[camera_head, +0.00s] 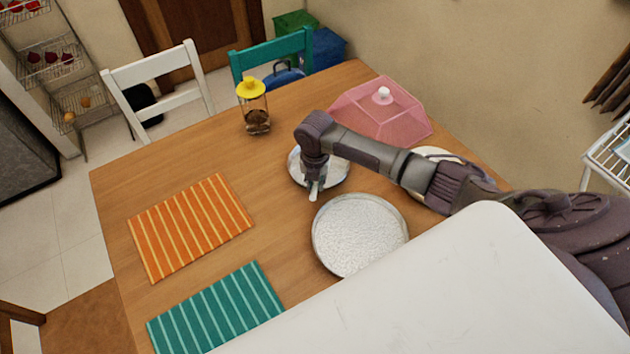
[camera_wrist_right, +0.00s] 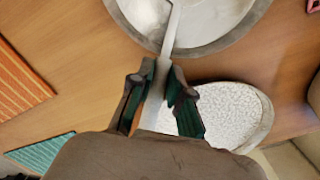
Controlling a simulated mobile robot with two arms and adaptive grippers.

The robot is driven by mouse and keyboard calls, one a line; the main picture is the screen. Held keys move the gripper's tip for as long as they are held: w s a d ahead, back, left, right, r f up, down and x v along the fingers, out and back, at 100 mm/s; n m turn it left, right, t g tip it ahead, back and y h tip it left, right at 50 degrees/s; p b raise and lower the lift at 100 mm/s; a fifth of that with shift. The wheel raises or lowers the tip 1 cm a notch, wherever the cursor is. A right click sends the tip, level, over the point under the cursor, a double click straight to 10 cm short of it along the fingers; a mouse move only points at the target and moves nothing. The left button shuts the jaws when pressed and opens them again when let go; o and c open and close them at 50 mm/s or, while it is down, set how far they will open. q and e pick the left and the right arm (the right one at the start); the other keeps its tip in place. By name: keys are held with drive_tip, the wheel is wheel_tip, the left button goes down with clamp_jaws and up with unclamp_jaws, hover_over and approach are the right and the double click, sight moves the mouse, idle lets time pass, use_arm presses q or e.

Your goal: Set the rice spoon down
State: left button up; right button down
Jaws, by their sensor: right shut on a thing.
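My right gripper (camera_head: 315,180) is low over the table, at the front edge of a round metal plate (camera_head: 338,180). In the right wrist view the right gripper (camera_wrist_right: 157,82) is shut on the pale, thin rice spoon (camera_wrist_right: 171,32). The spoon runs from between the fingers out over the metal plate (camera_wrist_right: 222,42). A small pale end of the spoon (camera_head: 313,190) shows below the gripper in the head view. I cannot tell whether the spoon touches the plate. My left gripper is not in view.
A round tray with white grains (camera_head: 358,236) lies just in front. A pink cover (camera_head: 385,108) and a yellow-lidded jar (camera_head: 254,105) stand behind. Orange (camera_head: 190,225) and teal (camera_head: 217,310) mats lie left. Bare wood (camera_head: 275,215) shows between the mats and plates.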

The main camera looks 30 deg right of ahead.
drive_tip(key=c, duration=1.1)
unclamp_jaws()
drive_tip(key=shift+r, duration=0.2)
wheel_tip(320, 180, up, 12)
drive_tip(key=shift+s+b, duration=0.2)
drive_tip(key=shift+b, duration=0.2)
drive_tip(key=shift+a+f, duration=0.15)
